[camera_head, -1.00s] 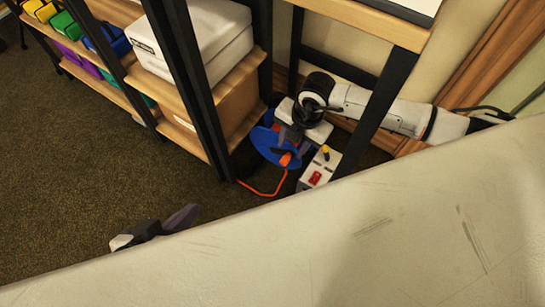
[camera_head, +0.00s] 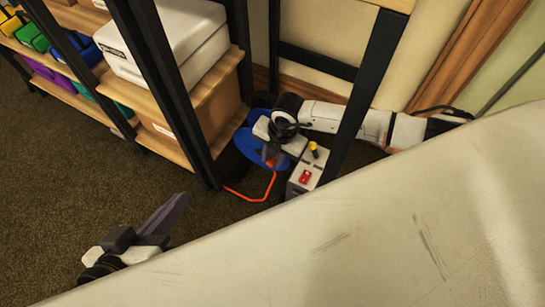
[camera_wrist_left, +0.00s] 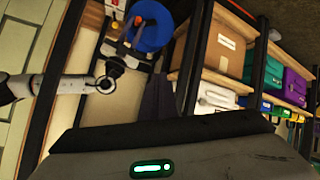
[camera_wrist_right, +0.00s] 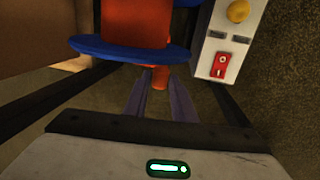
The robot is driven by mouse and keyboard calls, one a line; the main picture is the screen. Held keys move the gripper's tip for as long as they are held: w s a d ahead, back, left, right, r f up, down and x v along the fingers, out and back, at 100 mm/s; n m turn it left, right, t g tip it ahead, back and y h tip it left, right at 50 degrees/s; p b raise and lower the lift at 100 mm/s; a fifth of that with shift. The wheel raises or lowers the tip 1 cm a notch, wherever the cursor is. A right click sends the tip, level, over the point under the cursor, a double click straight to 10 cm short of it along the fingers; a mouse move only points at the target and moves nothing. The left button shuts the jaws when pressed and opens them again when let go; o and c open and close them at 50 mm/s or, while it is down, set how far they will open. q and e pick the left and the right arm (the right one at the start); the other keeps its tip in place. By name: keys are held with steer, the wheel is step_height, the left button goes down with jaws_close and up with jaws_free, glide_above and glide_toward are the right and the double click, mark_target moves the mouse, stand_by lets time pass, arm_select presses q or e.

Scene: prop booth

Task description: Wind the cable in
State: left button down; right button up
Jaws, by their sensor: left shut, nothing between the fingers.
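A cable reel with a blue disc (camera_head: 258,150) stands on the floor inside the shelf frame. An orange cable (camera_head: 250,197) runs out from its base in a bend. My right gripper (camera_head: 272,153) is down at the reel. In the right wrist view its fingers (camera_wrist_right: 158,85) are apart, with the reel's orange handle (camera_wrist_right: 158,76) at the gap between their tips; contact cannot be told. My left gripper (camera_head: 182,202) is shut and empty, well left of the reel. In the left wrist view its fingers (camera_wrist_left: 158,85) point toward the reel (camera_wrist_left: 155,28).
A grey box (camera_head: 305,178) with a red switch and yellow knob stands right of the reel. Black shelf posts (camera_head: 165,90) rise close by. A white box (camera_head: 165,45) and a cardboard box (camera_wrist_left: 215,50) sit on shelves. A large pale surface (camera_head: 350,240) fills the lower right.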

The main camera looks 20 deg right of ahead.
jaws_close()
